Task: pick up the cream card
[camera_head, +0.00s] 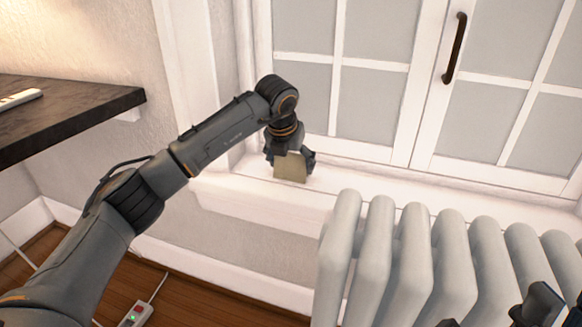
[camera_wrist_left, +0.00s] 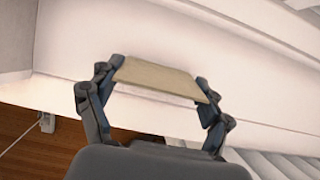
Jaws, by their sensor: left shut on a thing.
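The cream card (camera_head: 291,167) is a small flat beige piece between the fingers of my left gripper (camera_head: 290,158), at the window sill (camera_head: 250,183). In the left wrist view the card (camera_wrist_left: 166,78) spans the gap between the two fingertips of my left gripper (camera_wrist_left: 163,85), which touch its left and right edges. The gripper is shut on it. I cannot tell whether the card still touches the sill. Dark parts of my right gripper (camera_head: 538,305) show at the lower right corner; their fingers are not clear.
A white ribbed radiator (camera_head: 415,255) stands below the sill on the right. The window (camera_head: 375,80) with a dark handle (camera_head: 455,48) is behind. A dark shelf (camera_head: 70,110) with a white remote-like object (camera_head: 20,98) is at left. A power strip (camera_head: 137,314) lies on the wooden floor.

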